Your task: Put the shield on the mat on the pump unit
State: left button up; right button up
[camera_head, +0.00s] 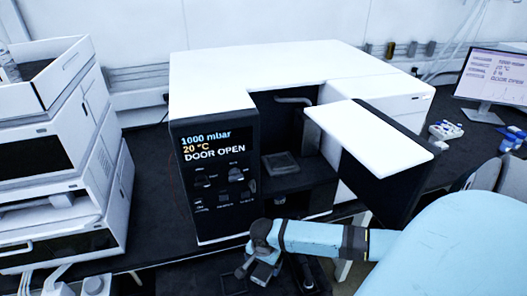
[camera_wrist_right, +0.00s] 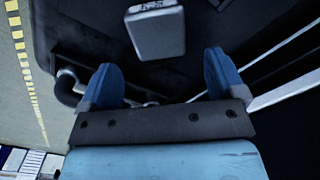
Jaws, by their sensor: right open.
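My right gripper (camera_head: 262,272) is in front of the open-door cabinet, at the bottom middle of the head view. In the right wrist view its two blue fingers (camera_wrist_right: 160,82) are apart, with nothing between them. A pale grey block (camera_wrist_right: 155,30) lies beyond the fingertips on a dark surface; I cannot tell whether it is the shield. A stack of white instrument units (camera_head: 60,160) stands at the left of the head view; I cannot tell which is the pump unit. I cannot make out a mat. My left gripper is not in view.
The cabinet (camera_head: 215,82) reads "DOOR OPEN", and its door (camera_head: 375,128) swings out to the right. A small grey tray (camera_head: 281,165) is inside. A monitor (camera_head: 492,77) stands at the far right. Dark bench (camera_head: 148,190) is bare between stack and cabinet.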

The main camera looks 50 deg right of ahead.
aim_at(263, 271)
notch_tip(263, 271, up, 8)
jog(key=s+a+f+n+t+y, duration=0.1)
jog(key=s+a+f+n+t, duration=0.1)
jog(key=a+n, duration=0.25)
jog(key=s+a+f+n+t+y, duration=0.2)
jog(key=a+f+n, duration=0.1)
jog(key=a, duration=0.3)
jog(key=s+a+r+n+t, duration=0.3)
jog(key=s+a+n+t, duration=0.3)
jog(key=n, duration=0.4)
jog(key=shift+s+a+t, duration=0.15)
jog(key=shift+a+t, duration=0.35)
jog(key=shift+a, duration=0.15)
jog(key=shift+f+n, duration=0.1)
jog(key=shift+n, duration=0.15)
notch_tip(263, 271, up, 5)
jog(key=p, duration=0.5)
jog(key=shift+d+p, duration=0.15)
jog(key=shift+p, duration=0.15)
